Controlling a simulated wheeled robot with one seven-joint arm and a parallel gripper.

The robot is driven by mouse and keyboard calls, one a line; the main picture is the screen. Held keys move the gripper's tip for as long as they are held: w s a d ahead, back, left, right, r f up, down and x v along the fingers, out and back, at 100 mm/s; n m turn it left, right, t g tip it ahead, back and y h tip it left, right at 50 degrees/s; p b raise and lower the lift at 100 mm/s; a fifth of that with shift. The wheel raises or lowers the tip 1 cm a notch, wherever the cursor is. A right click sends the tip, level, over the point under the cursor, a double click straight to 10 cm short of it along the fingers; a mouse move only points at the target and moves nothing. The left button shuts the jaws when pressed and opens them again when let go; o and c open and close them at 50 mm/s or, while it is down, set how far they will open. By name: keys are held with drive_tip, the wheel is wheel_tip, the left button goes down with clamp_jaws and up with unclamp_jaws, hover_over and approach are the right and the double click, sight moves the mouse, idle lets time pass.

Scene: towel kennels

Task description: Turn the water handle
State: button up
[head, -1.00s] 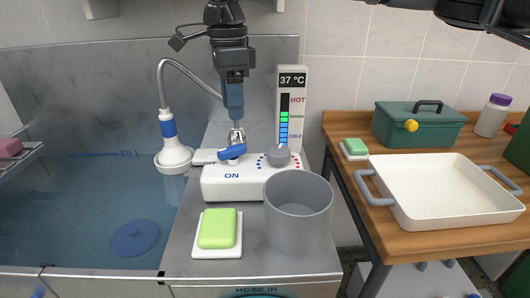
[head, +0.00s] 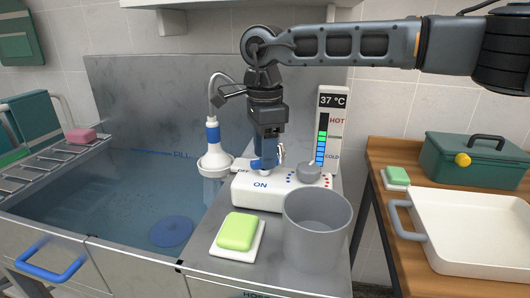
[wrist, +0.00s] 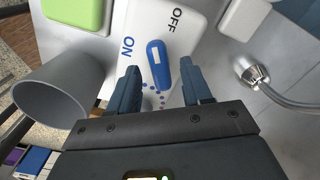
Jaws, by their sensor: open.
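The blue water handle (head: 262,163) sits on top of a white control box (head: 262,192) marked ON and OFF. In the wrist view the handle (wrist: 158,62) lies between the two words, and its near end is between my fingers with a gap on each side. My gripper (wrist: 160,82) is open and points down at the handle. In the head view my gripper (head: 268,150) is right over the handle and hides part of it. I cannot tell whether a finger touches it.
A grey dial (head: 308,172) and a 37 °C display panel (head: 331,125) are right of the handle. A grey bucket (head: 316,232) and green soap (head: 237,231) stand in front.

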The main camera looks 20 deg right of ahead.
drive_tip(key=shift+f, duration=0.4)
drive_tip(key=shift+c, duration=0.5)
clamp_jaws()
